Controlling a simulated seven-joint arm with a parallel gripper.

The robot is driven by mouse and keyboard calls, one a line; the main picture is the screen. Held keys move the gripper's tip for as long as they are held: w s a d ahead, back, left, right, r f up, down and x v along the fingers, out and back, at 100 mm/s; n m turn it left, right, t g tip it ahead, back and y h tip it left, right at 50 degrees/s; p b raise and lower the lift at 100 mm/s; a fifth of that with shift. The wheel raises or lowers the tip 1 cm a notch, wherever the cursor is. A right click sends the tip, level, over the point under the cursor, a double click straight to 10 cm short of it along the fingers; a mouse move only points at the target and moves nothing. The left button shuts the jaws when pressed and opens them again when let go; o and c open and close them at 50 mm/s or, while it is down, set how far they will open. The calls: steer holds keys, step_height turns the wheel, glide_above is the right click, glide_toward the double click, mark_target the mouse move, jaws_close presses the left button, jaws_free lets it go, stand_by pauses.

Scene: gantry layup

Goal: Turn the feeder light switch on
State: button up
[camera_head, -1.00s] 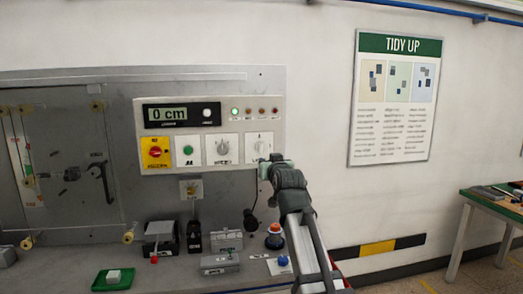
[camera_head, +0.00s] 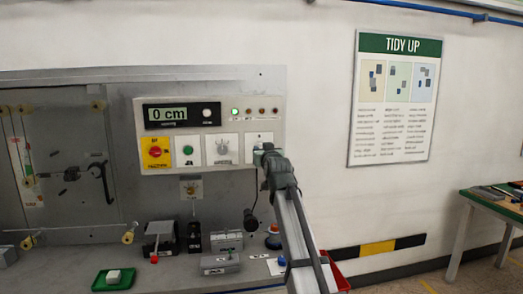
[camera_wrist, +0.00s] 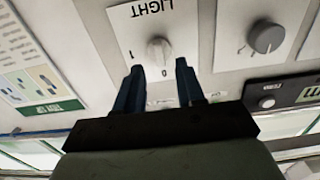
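The light switch is a white knob (camera_wrist: 159,50) on a white plate marked LIGHT, 0 and 1, upside down in the wrist view. Its pointer appears to be toward the 0 mark. In the head view only the top of the switch plate (camera_head: 259,137) shows; my gripper hides the knob. My gripper (camera_wrist: 159,67) is open, with its two dark blue fingers apart and the knob between and just beyond their tips in the picture. I cannot tell whether either finger touches it. My gripper also shows in the head view (camera_head: 263,152), at the panel's lower right corner.
The control panel (camera_head: 222,115) also carries a grey knob (camera_wrist: 266,37), a green button (camera_head: 188,150), a red-and-yellow switch (camera_head: 155,152) and a display reading 0 cm (camera_head: 166,114). Below, the bench holds a green tray (camera_head: 100,284) and several small boxes.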

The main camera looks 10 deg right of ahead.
mark_target(261, 147)
steer(key=shift+w, duration=1.7)
steer(key=shift+c, duration=0.2)
jaws_close()
